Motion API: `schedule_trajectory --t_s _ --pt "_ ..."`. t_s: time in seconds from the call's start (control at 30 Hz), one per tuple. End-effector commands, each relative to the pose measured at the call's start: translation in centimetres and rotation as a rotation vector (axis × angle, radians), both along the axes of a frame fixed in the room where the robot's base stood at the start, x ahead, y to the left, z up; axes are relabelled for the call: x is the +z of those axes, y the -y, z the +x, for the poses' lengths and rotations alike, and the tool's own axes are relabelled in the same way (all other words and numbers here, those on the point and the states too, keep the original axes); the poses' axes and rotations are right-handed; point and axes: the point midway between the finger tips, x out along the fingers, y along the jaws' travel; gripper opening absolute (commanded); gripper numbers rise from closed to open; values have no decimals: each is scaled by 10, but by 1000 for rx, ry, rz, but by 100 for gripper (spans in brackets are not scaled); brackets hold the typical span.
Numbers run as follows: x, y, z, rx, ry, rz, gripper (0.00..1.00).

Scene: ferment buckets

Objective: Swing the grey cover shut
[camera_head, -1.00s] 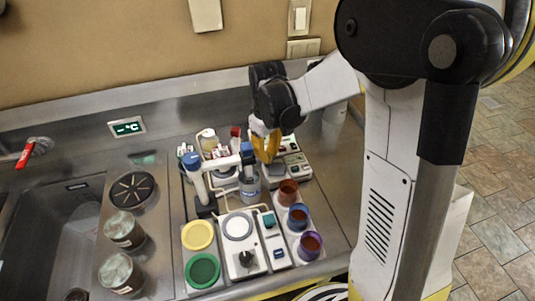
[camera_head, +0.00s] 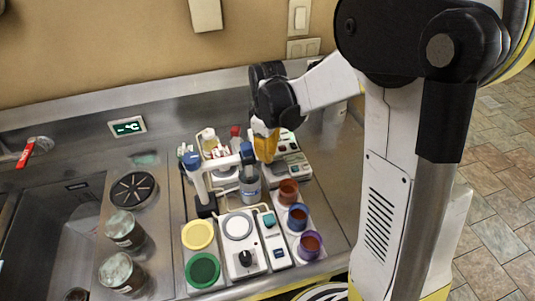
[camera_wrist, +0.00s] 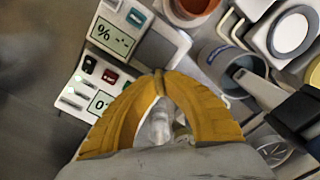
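My gripper (camera_head: 266,157) hangs over the back right of the bench equipment, pointing down. In the wrist view its yellow fingers (camera_wrist: 158,73) come together at the tips, with nothing visible gripped there. A pale, blurred thing (camera_wrist: 160,122) shows through the gap behind the tips. A flat grey panel (camera_wrist: 176,46), probably the grey cover, lies beside the "%" display, just beyond the fingertips. In the head view the panel (camera_head: 274,172) shows just below the fingers. I cannot tell its hinge or how far open it is, nor whether the fingers touch it.
Two white display units (camera_wrist: 112,38) adjoin the panel. Rust, blue and purple cups (camera_head: 298,216) stand in front. Yellow and green lids (camera_head: 203,270) lie front left. The steel counter right is bare.

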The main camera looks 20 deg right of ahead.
Motion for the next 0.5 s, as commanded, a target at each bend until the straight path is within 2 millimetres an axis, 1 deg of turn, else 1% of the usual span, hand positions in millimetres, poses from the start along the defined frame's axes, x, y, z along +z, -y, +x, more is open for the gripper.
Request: schedule_trajectory --t_s 0.03,0.1,0.13,0.4,0.5 --pt "0 0 0 0 -1 0 0" --pt "0 0 0 0 -1 0 26" --pt "0 0 0 0 -1 0 32" --pt "0 0 0 -1 0 0 32" --pt "5 0 0 -1 0 0 32"
